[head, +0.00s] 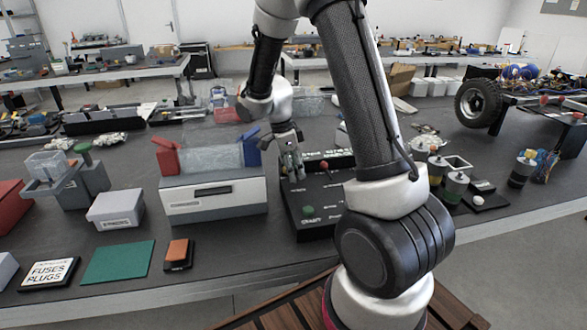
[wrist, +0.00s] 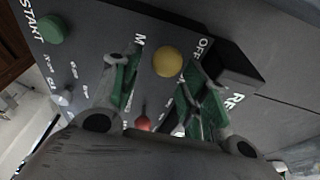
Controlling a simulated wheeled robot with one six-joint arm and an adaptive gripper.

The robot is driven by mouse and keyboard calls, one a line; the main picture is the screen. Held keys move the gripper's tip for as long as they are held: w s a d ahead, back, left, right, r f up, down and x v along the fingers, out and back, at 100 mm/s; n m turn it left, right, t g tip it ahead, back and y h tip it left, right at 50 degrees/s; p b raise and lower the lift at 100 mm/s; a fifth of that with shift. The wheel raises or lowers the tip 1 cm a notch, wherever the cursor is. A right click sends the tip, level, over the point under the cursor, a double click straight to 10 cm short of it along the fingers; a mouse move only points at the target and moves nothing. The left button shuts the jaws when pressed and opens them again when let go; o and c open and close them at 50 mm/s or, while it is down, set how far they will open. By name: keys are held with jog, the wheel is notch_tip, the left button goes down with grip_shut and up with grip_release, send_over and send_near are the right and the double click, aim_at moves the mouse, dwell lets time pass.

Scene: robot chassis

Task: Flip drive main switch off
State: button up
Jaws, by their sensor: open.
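A black control panel (head: 325,205) stands on the bench, behind and left of my arm. It carries a green START button (head: 308,211) and a red-tipped lever (head: 323,165). My gripper (head: 292,172) is over the panel's left part, open and empty. In the wrist view, a yellow knob (wrist: 167,62) shows between my fingers, near lettering beginning with M and the word OFF. The red tip (wrist: 143,123) shows lower between the fingers, partly hidden by my gripper. The green button (wrist: 50,30) is at upper left. Which control is the main switch I cannot tell; contact is unclear.
A grey box with red and blue end pieces (head: 213,195) stands close left of the panel. Capped jars (head: 455,186) stand to the right. A dark block (wrist: 232,65) rises from the panel beside my right finger. A green mat (head: 118,263) lies front left.

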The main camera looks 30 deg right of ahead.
jog(key=v, duration=1.2)
jog(key=s+r+n+t+y, duration=0.1)
jog(key=s+r+n, duration=0.4)
jog(key=s+n, duration=0.5)
jog(key=s+r+n+t+y, duration=0.1)
jog(key=s+r+n+t, duration=0.3)
jog(key=s+n, duration=0.7)
jog(key=s+r, duration=0.1)
jog(key=s, duration=0.3)
jog(key=shift+s+d+r, duration=0.2)
jog(key=shift+d, duration=0.1)
